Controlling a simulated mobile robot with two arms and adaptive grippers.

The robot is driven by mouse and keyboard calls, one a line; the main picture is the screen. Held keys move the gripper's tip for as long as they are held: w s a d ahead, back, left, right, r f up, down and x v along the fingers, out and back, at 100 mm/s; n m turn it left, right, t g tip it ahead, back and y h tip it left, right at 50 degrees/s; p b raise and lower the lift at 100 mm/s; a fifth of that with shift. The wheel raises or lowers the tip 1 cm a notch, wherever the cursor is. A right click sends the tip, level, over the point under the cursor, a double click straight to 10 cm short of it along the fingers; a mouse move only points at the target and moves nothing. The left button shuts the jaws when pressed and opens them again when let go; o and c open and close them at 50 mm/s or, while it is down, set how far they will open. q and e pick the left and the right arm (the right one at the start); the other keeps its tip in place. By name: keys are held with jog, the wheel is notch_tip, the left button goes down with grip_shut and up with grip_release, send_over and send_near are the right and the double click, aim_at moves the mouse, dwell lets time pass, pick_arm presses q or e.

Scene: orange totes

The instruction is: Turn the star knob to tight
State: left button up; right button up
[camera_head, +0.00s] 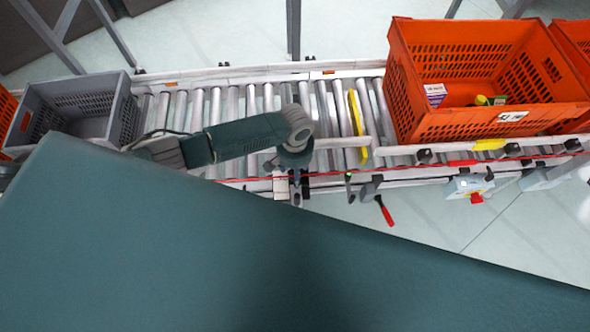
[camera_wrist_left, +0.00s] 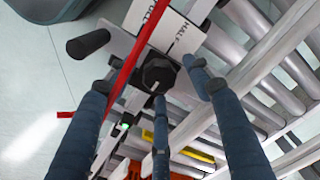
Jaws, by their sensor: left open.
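The dark, lobed star knob (camera_wrist_left: 160,73) sits on a white plate (camera_wrist_left: 185,35) lettered FULL and HALF in the left wrist view. My left gripper (camera_wrist_left: 150,84) is open, its dark fingers spread around and below the knob. I cannot tell whether any finger touches it. In the head view my left gripper (camera_head: 298,187) hangs over the conveyor's near rail, and the knob is not distinguishable there. A black cylindrical handle (camera_wrist_left: 88,43) stands left of the knob. My right gripper is not in view.
A red cord (camera_head: 340,173) runs along the near rail and passes close to the knob. A red-handled lever (camera_head: 384,210) hangs right of my gripper. Orange tote (camera_head: 450,125) and grey tote (camera_head: 125,110) stand on the rollers. A yellow bar (camera_head: 356,125) lies between them.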

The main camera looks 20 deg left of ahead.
pick_arm(q)
jog(key=c, duration=1.1)
jog(key=shift+c, duration=0.2)
